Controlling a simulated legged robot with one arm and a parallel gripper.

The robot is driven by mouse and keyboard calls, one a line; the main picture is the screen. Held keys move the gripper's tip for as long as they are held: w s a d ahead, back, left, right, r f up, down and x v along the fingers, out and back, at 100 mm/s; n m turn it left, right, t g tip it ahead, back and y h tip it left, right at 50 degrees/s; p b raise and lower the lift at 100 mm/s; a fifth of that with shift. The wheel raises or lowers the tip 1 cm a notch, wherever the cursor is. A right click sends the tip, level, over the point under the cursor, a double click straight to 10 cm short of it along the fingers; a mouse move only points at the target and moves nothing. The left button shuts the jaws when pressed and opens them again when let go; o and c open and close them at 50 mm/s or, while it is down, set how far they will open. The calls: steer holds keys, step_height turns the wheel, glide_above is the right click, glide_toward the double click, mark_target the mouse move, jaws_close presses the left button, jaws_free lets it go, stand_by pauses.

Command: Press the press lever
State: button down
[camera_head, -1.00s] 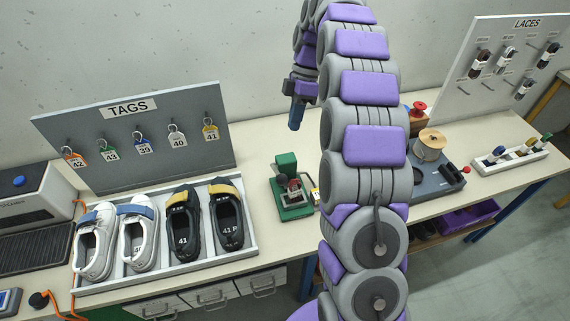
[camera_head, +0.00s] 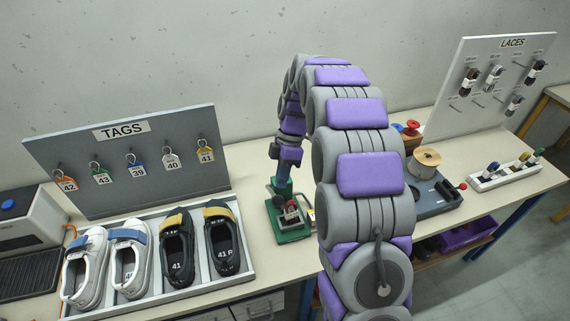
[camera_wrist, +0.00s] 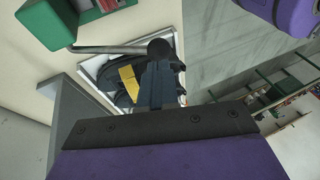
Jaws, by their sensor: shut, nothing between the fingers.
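The green press (camera_head: 291,224) stands on the bench right of the shoe tray. Its upper part is largely hidden behind my gripper (camera_head: 281,184) in the head view. In the wrist view, the press's green body (camera_wrist: 72,22) is at the top left. The press lever (camera_wrist: 110,48) is a grey metal rod ending in a black round knob (camera_wrist: 160,49). My gripper's dark fingers (camera_wrist: 161,78) are shut and empty, their tips at the knob in the picture. I cannot tell whether they touch it.
A tray (camera_head: 155,308) with two white and two black shoes lies to the left, below the TAGS board (camera_head: 75,160). A grey base (camera_head: 428,198) with a thread spool (camera_head: 425,160) and a lace rack (camera_head: 508,174) stand to the right. Bare bench (camera_head: 255,165) lies behind the press.

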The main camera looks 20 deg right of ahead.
steer(key=shift+x, duration=1.35)
